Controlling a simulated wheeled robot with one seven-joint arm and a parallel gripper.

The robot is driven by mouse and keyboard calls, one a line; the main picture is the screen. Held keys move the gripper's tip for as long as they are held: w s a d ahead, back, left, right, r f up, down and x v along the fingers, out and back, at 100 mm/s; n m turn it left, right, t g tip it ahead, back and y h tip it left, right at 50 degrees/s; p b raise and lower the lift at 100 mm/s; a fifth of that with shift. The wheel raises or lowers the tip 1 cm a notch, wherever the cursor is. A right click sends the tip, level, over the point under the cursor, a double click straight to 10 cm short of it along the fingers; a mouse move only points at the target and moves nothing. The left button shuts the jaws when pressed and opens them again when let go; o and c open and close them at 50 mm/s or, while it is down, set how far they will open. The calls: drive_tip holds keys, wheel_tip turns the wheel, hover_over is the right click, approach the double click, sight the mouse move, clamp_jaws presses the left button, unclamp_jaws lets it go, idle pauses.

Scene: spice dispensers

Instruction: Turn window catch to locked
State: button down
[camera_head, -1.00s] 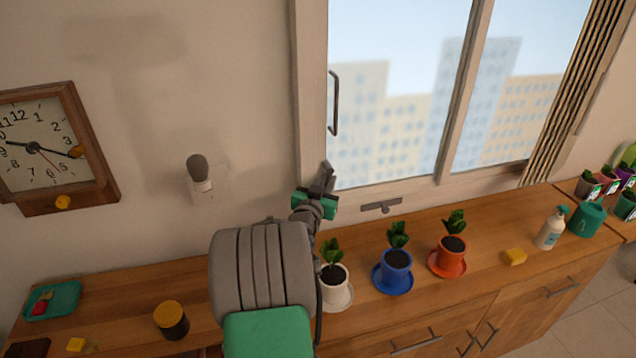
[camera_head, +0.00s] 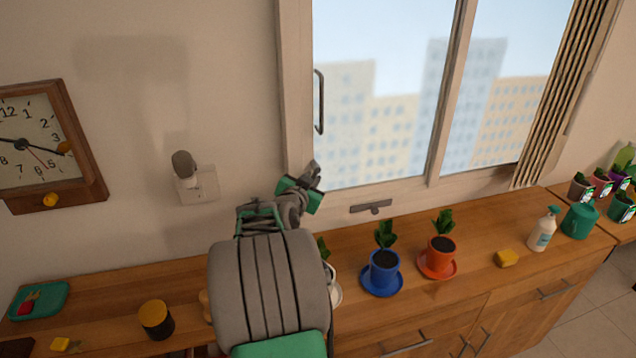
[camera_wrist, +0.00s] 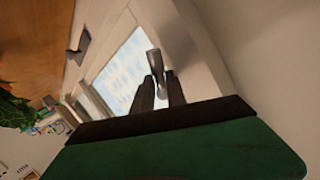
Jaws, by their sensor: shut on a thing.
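My gripper (camera_head: 313,172) is at the lower left corner of the window frame (camera_head: 297,90). In the wrist view its two dark fingers (camera_wrist: 160,88) are shut on a grey metal lever (camera_wrist: 154,60), which looks like the window catch. The lever sticks up between the fingers, with the pane behind it. In the head view the catch is mostly hidden by my gripper, so its exact angle is hard to tell.
A long grey handle (camera_head: 319,102) is on the window frame above my gripper. A grey fitting (camera_head: 371,207) is below the window. Blue (camera_head: 383,268) and orange (camera_head: 438,256) pots stand on the wooden counter (camera_head: 480,228). A white pot is partly hidden by my arm.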

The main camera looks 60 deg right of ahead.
drive_tip(key=c, duration=1.3)
unclamp_jaws()
drive_tip(key=shift+c, duration=0.2)
drive_tip(key=shift+r, duration=0.1)
drive_tip(key=shift+r, duration=0.1)
